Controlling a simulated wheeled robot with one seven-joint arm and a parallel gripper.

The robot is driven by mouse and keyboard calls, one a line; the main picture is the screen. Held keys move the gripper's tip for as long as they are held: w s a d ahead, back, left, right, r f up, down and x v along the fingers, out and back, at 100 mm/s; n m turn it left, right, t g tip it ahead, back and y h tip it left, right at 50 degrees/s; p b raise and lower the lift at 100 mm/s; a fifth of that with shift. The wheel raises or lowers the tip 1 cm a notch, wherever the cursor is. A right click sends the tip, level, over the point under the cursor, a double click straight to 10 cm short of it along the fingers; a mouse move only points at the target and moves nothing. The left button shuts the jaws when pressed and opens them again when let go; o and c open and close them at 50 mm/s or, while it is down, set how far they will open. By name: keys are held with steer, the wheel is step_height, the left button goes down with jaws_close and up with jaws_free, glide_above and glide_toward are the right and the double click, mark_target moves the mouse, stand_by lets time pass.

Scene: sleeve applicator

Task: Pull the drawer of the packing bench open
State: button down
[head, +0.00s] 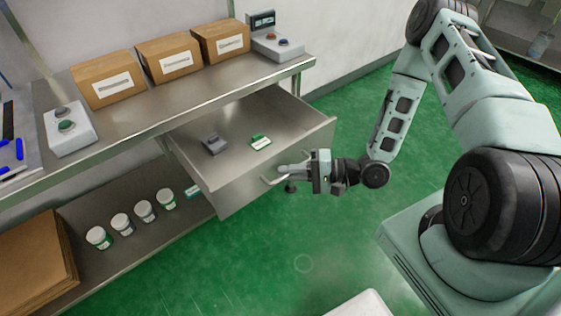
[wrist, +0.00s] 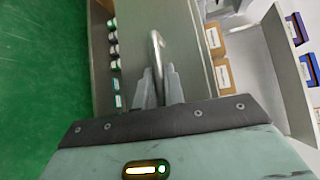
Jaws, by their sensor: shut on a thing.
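The drawer (head: 225,160) of the steel packing bench (head: 160,109) stands well out from under the bench top. A grey block (head: 214,144) and a green-and-white item (head: 260,142) lie inside it. A bar handle (head: 272,181) is on the drawer's front. My gripper (head: 290,173) is at the front and shut on the handle. In the wrist view the handle (wrist: 157,52) runs between my two fingers (wrist: 159,88), in front of the grey drawer front (wrist: 185,50). Part of the handle is hidden by the fingers.
Several cartons (head: 168,57) and control boxes (head: 277,44) stand on the bench top. White jars (head: 122,224) and brown cardboard (head: 35,262) sit on the lower shelf. The green floor (head: 290,245) before the drawer is clear.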

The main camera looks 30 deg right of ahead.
steer(key=shift+s+d, duration=0.15)
steer(key=shift+s, duration=0.2)
steer(key=c, duration=1.5)
jaws_free()
steer(key=v, duration=1.7)
steer(key=shift+d, duration=0.2)
